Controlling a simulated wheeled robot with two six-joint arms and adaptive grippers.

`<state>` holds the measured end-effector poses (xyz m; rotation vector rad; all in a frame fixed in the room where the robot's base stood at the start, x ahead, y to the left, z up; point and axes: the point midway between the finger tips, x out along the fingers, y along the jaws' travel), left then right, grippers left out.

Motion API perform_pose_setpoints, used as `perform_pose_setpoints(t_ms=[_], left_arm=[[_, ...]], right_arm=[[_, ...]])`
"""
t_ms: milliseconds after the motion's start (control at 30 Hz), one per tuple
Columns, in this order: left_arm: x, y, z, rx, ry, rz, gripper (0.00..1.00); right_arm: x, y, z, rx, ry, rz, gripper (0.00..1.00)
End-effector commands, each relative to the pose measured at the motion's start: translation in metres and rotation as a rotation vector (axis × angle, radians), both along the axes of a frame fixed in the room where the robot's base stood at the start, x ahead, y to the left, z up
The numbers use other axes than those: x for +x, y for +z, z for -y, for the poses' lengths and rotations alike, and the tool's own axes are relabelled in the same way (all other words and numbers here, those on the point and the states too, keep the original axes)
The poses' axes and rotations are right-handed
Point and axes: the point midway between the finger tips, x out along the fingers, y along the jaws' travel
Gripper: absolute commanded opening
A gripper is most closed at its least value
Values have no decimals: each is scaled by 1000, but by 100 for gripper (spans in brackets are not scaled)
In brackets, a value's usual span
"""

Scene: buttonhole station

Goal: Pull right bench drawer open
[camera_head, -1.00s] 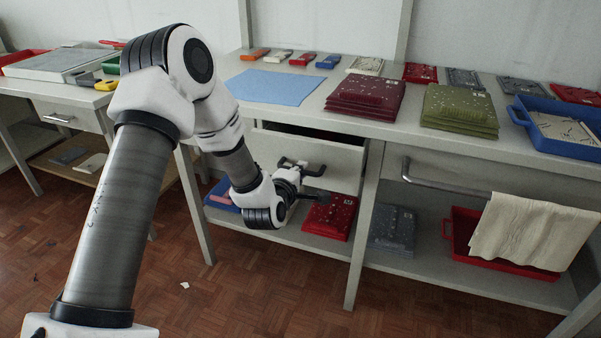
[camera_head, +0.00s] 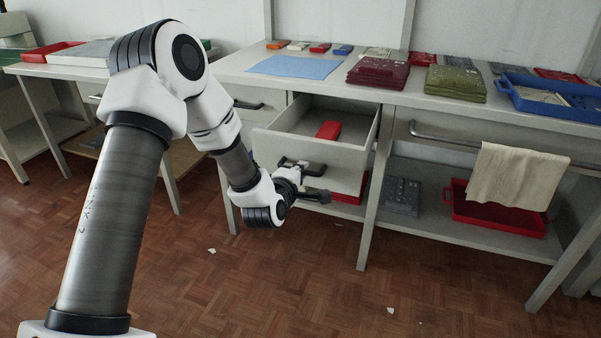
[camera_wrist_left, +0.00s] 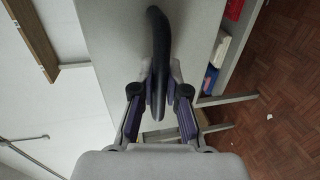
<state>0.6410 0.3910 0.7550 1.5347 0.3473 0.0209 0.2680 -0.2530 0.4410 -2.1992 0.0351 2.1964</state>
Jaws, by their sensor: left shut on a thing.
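The bench drawer (camera_head: 345,158) is pulled well out of the bench. A red block (camera_head: 328,130) lies inside it. Its dark handle (camera_wrist_left: 157,50) runs between the fingers in the left wrist view. My left gripper (camera_head: 306,180) is at the drawer front, shut on the handle; in the left wrist view the fingers (camera_wrist_left: 158,100) press on it from both sides. The gripper hides part of the handle in the head view. My right gripper is not in view.
The bench top holds a blue mat (camera_head: 294,67), maroon stack (camera_head: 378,72), green stack (camera_head: 455,84) and blue tray (camera_head: 540,100). A cloth (camera_head: 515,170) hangs on a rail (camera_head: 440,138) at right. A bench leg (camera_head: 376,200) stands beside the drawer.

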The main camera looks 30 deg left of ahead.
Motion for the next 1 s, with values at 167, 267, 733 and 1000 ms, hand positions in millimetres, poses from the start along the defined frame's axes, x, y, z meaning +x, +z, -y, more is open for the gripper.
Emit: perform_pose_setpoints(t_ms=[167,267,733,1000], left_arm=[[0,1,0,0,-1,2,0],[0,1,0,0,0,2,0],[0,1,0,0,0,2,39],[-22,6,5,-2,-1,1,39]], right_arm=[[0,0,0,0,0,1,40],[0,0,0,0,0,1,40],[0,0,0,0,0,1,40],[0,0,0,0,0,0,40]])
